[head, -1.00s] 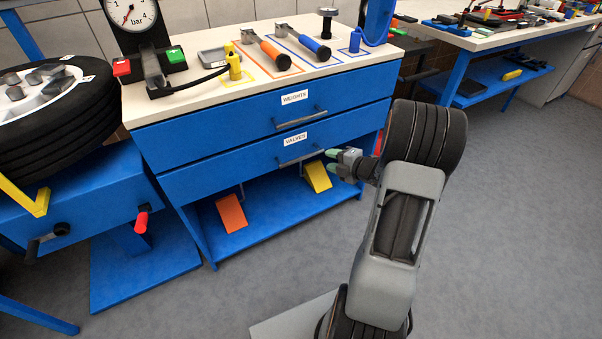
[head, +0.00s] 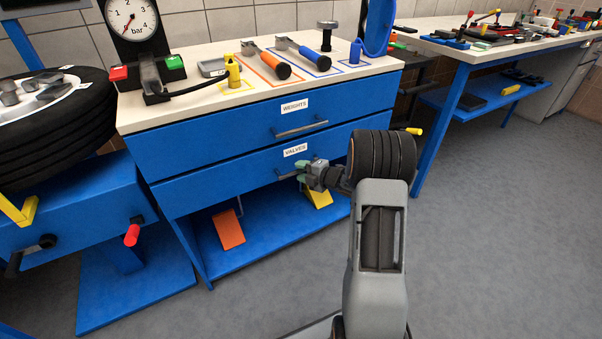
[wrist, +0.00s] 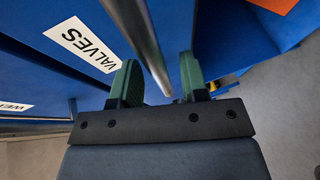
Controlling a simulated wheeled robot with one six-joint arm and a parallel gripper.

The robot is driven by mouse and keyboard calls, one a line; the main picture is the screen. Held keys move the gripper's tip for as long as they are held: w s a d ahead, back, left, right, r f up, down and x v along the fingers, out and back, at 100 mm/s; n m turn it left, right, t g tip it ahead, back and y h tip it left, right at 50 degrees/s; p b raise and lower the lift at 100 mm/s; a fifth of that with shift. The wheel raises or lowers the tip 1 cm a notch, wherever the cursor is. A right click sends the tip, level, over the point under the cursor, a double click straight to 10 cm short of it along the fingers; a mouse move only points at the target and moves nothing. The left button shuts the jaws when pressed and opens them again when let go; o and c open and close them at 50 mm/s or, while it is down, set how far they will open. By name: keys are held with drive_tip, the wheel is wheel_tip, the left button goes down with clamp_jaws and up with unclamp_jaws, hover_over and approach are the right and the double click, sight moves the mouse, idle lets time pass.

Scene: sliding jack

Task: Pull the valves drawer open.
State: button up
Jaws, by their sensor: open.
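The valves drawer (head: 215,187) is the lower blue drawer of the cabinet, with a white VALVES label (head: 295,150). Its front looks flush with the drawer above. Its grey bar handle (head: 286,175) is partly hidden by my gripper (head: 302,171) in the head view. In the wrist view my gripper (wrist: 158,65) is open, with a green finger on each side of the handle bar (wrist: 147,40). The bar runs into the gap between the fingers; I cannot tell whether either finger touches it. The VALVES label (wrist: 82,43) is left of the fingers.
The weights drawer (head: 220,137) is above. An orange wedge (head: 228,229) and a yellow wedge (head: 318,196) stand on the low shelf (head: 270,238). A tyre (head: 60,125) on a blue stand is at left. Grey floor (head: 470,250) is clear at right.

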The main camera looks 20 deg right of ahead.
drive_tip(key=shift+w+a+f, duration=0.1)
drive_tip(key=shift+w+a, duration=0.1)
drive_tip(key=shift+w, duration=0.2)
drive_tip(key=shift+c, duration=0.4)
clamp_jaws()
